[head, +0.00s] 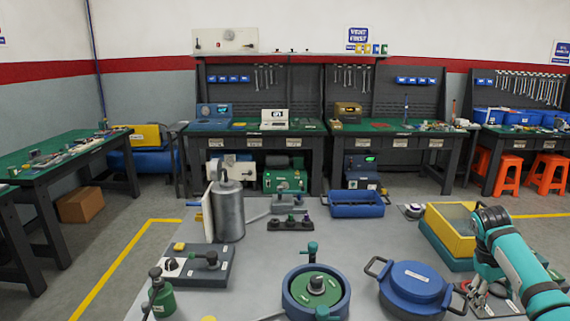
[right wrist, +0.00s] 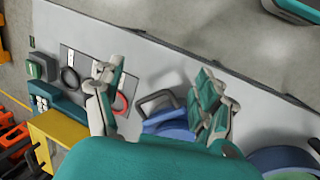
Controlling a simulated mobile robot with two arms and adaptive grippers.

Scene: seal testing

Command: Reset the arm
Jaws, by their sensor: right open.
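My right arm (head: 525,265) is teal and grey, and it comes in from the lower right of the head view, bent over the grey worktable (head: 270,255). In the right wrist view my right gripper (right wrist: 158,100) has its two fingers spread wide apart, with nothing between them. It is above the table near the blue lidded vessel (head: 412,285), which also shows partly behind the fingers in the right wrist view (right wrist: 175,128). My left arm and gripper are not in view.
A yellow bin (head: 450,228) stands close to my right arm. A blue round vessel with a green centre (head: 316,290), a grey cylinder (head: 229,212) and a blue tray (head: 357,204) are on the table. A plate with rings (right wrist: 92,75) lies near the gripper.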

